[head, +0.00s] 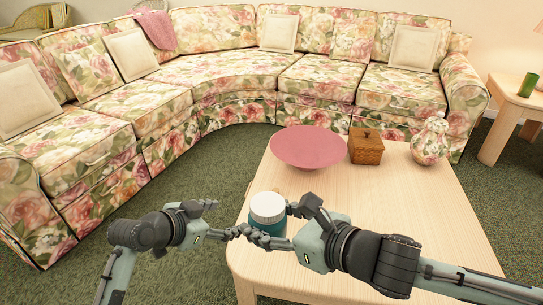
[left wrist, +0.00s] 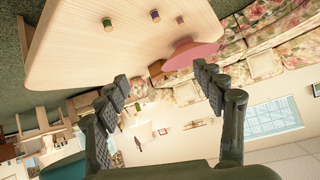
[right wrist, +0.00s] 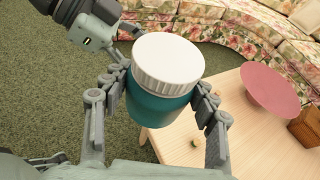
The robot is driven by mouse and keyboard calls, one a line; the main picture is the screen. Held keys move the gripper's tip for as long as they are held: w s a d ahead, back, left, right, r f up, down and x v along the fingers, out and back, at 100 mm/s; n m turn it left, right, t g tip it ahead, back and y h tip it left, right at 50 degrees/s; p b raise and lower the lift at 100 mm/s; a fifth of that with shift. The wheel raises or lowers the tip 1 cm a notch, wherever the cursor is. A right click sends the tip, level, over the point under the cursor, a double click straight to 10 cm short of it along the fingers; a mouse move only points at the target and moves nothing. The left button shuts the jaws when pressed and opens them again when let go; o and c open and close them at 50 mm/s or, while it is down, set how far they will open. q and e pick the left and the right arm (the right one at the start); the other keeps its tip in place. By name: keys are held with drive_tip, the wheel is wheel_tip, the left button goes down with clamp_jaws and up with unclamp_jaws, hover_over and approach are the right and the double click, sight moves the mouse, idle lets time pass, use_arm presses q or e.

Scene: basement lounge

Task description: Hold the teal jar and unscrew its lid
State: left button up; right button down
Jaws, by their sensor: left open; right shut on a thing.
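The teal jar (head: 262,228) with its ribbed white lid (head: 267,207) is upright at the near left edge of the table. My right gripper (head: 277,226) is shut on the jar's teal body. The right wrist view shows its fingers on both sides of the jar (right wrist: 158,108), below the lid (right wrist: 167,64), which sits on the jar. My left gripper (head: 215,221) is open and empty, just left of the jar. Its spread fingers show in the left wrist view (left wrist: 160,95). A teal patch at that view's lower left corner is too cropped to identify.
The pale wooden table (head: 385,220) carries a pink bowl (head: 308,147), a wooden box (head: 366,147) and a floral vase (head: 429,142) at the back. A floral sofa (head: 215,75) curves behind. The table's right part is clear.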

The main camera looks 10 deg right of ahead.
use_arm(q)
drive_tip(key=w+d+r+m+h, duration=0.25)
drive_tip(key=d+r, duration=0.25)
drive_tip(key=r, duration=0.4)
drive_tip(key=w+d+r+m+h, duration=0.1)
drive_tip(key=d+r+m+h, duration=0.3)
drive_tip(key=r, duration=0.6)
drive_tip(key=s+d+r+m+g+h, duration=0.1)
drive_tip(key=s+d+r+m+g, duration=0.2)
drive_tip(key=s+d+r+m, duration=0.35)
drive_tip(key=s+d+r+m+g+h, duration=0.1)
drive_tip(key=s+d+r+m+g, duration=0.2)
drive_tip(key=d+r+m, duration=0.6)
drive_tip(key=m+g+y, duration=0.2)
drive_tip(key=m+y, duration=0.3)
drive_tip(key=y, duration=1)
hover_over(271, 203)
drive_tip(key=d, duration=0.1)
wheel_tip(271, 203, down, 12)
drive_tip(key=shift+r, duration=0.15)
drive_tip(key=shift+a, duration=0.4)
drive_tip(key=shift+a+f+y, duration=0.15)
drive_tip(key=shift+f+y, duration=0.2)
drive_tip(key=shift+f, duration=0.05)
wheel_tip(271, 203, down, 7)
drive_tip(key=shift+f, duration=0.15)
drive_tip(key=shift+c, duration=0.6)
